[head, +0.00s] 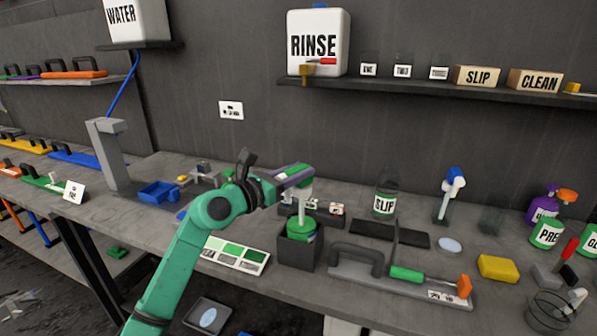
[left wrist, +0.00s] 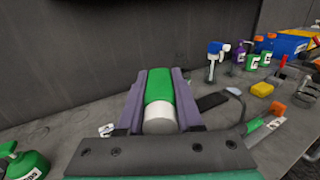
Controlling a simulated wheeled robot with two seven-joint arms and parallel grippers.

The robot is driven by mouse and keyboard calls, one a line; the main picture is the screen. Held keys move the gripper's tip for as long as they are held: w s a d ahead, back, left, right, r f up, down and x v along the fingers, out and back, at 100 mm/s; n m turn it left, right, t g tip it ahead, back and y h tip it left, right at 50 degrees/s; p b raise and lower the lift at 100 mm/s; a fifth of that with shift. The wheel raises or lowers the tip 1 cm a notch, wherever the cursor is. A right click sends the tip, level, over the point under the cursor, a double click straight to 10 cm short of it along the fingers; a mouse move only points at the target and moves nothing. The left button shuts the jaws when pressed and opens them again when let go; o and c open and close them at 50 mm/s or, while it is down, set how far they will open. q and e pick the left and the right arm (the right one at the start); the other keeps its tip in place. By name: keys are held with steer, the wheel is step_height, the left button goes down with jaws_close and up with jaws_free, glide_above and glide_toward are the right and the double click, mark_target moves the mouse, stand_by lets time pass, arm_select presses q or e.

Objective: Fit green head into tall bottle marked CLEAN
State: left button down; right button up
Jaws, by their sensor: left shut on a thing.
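My left gripper (head: 302,178) is shut on a green and white piece, which looks like the green head. In the left wrist view the green head (left wrist: 159,92) lies between the purple fingers of the gripper (left wrist: 155,100), with a white round end towards the camera. In the head view a white stem (head: 302,208) runs down below the fingers towards a round green part in a dark grey box (head: 297,254). I cannot tell whether stem and green part touch. I can read CLEAN only on a cardboard box (head: 536,82) on the shelf, not on a bottle. My right gripper is not in view.
A clear bottle marked SLIP (head: 384,204) stands behind the dark box. A blue-headed sprayer (head: 450,190) and a yellow sponge (head: 497,267) are further right.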

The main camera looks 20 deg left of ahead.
arm_select(q)
steer(key=c, duration=0.5)
jaws_free()
steer(key=shift+s, duration=0.1)
steer(key=b+v, duration=0.5)
steer(key=v, duration=0.9)
steer(key=shift+b, duration=0.35)
steer(key=shift+s, duration=0.2)
